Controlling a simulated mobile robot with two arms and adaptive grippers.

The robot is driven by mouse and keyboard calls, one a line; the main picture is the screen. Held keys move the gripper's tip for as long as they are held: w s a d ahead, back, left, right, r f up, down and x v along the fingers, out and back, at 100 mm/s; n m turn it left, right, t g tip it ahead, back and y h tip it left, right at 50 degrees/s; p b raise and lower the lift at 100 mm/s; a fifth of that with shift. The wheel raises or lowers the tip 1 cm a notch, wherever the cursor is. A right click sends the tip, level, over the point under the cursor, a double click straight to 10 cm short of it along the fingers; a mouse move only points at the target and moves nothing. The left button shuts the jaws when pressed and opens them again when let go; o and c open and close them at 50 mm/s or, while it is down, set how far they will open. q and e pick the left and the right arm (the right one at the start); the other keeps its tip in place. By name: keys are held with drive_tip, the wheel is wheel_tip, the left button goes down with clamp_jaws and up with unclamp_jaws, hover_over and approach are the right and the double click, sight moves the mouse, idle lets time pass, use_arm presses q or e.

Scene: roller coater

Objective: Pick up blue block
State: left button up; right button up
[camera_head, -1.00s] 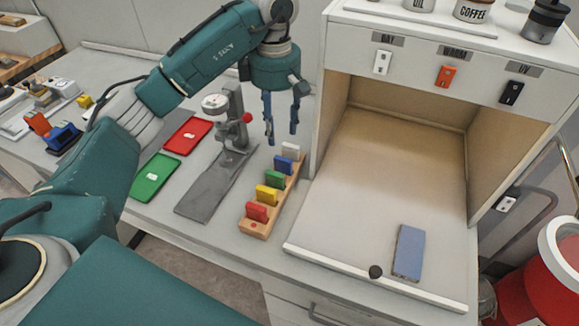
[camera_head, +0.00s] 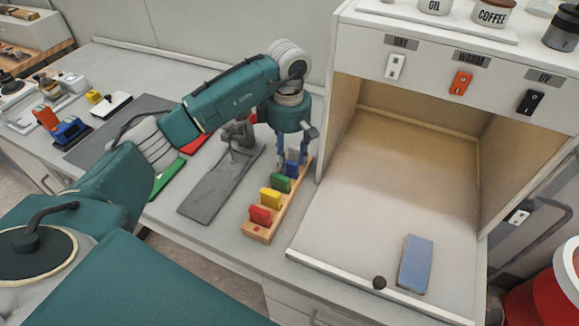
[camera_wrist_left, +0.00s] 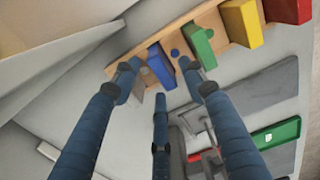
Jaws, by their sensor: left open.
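The blue block (camera_head: 292,170) stands in a slot of the wooden rack (camera_head: 256,233), between the green block (camera_head: 280,183) and a pale grey block (camera_head: 294,155). My left gripper (camera_head: 290,161) is low over the rack's far end, pointing down. In the left wrist view the blue block (camera_wrist_left: 161,66) shows between the two spread fingertips (camera_wrist_left: 161,77), with visible gaps on both sides. The fingers are open and hold nothing. In the head view the fingers partly hide the blue and grey blocks. My right gripper is out of view.
Yellow (camera_head: 270,198) and red (camera_head: 260,215) blocks stand nearer in the rack. To its right is an open white booth with a flat blue-grey slab (camera_head: 415,264) and a dark knob (camera_head: 379,283). A grey plate (camera_head: 215,188) and a green tray (camera_head: 167,178) lie left.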

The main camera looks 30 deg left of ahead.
use_arm(q)
drive_tip(key=shift+f, duration=1.3)
clamp_jaws()
drive_tip(key=shift+r, duration=0.1)
